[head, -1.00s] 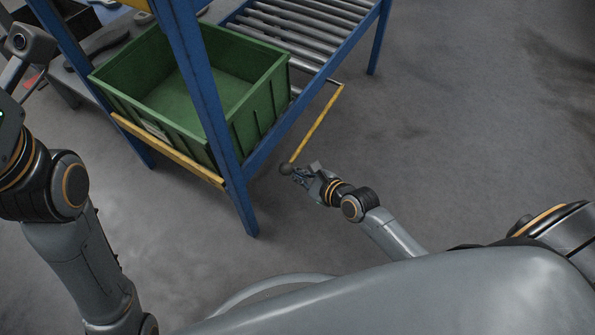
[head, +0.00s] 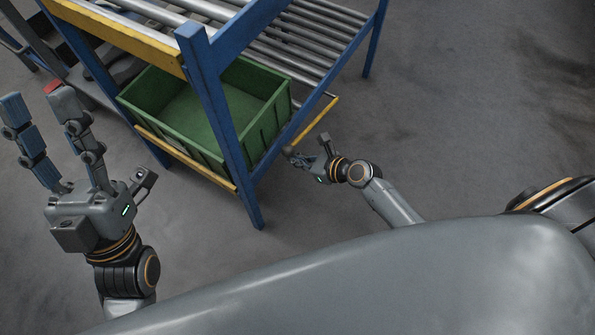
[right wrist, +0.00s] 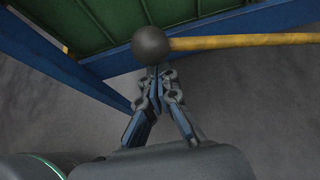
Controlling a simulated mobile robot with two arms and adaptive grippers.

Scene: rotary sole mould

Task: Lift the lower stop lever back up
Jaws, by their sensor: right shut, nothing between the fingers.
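The lower stop lever (head: 318,121) is a yellow bar at the right end of the rack's lower level, with a dark ball knob (head: 288,150) at its near end. In the right wrist view the yellow bar (right wrist: 240,41) runs right from the knob (right wrist: 150,46). My right gripper (head: 297,158) is at the knob; in the wrist view its closed fingertips (right wrist: 155,72) are just under the ball, seemingly touching it, with nothing gripped. My left gripper (head: 38,103) is raised at the left with fingers apart and empty, away from the lever.
A green bin (head: 150,117) sits on the lower level of the blue rack, behind a yellow rail (head: 190,162). A blue post (head: 228,120) stands in front of it. Rollers (head: 325,30) lie behind. Grey floor (head: 470,110) is open at the right.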

